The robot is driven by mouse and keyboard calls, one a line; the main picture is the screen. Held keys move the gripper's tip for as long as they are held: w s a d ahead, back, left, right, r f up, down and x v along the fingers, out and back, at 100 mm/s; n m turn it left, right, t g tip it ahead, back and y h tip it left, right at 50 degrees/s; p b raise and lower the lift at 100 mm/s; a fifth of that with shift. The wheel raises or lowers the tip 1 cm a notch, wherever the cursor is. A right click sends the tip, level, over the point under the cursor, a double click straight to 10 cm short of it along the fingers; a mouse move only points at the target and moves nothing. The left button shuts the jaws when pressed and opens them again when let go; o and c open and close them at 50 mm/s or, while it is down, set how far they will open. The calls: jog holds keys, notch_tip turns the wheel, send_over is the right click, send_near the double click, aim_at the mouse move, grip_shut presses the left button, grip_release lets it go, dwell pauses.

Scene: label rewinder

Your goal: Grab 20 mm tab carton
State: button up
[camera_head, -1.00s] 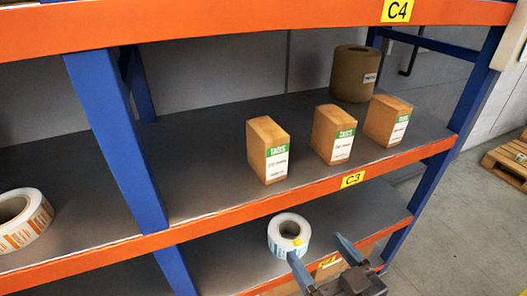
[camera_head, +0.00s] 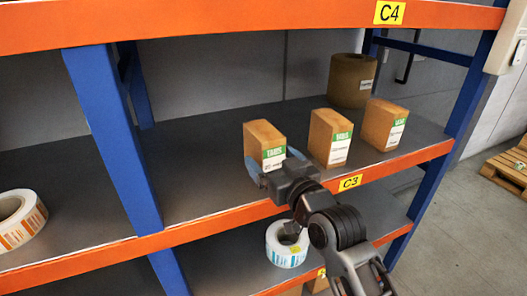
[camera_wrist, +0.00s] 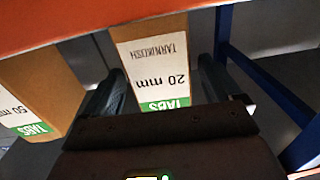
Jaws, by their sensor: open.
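The 20 mm tab carton (camera_head: 263,137) is a brown box with a white and green label. It stands upright on the C3 shelf, leftmost of three cartons. In the wrist view the 20 mm carton (camera_wrist: 152,60) appears upside down, its label readable between my fingers. My gripper (camera_head: 274,162) is open at the carton's front, one finger to each side. It hides the lower part of the label in the head view. I cannot tell whether the fingers touch the carton.
Two similar cartons stand to the right; the nearer one, marked 50 mm (camera_wrist: 25,95), is close beside my gripper. A large brown roll (camera_head: 352,80) stands behind. The orange shelf beam (camera_head: 225,214) runs under my gripper. A white label roll (camera_head: 286,246) lies below.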

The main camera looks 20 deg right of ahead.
jog(key=w, duration=0.4)
jog(key=shift+w+a+r+p, duration=0.2)
jog(key=shift+r+p, duration=0.15)
jog(key=shift+p, duration=0.05)
jog(key=c, duration=1.2)
jog(key=shift+c, duration=0.2)
jog(key=shift+r, duration=0.15)
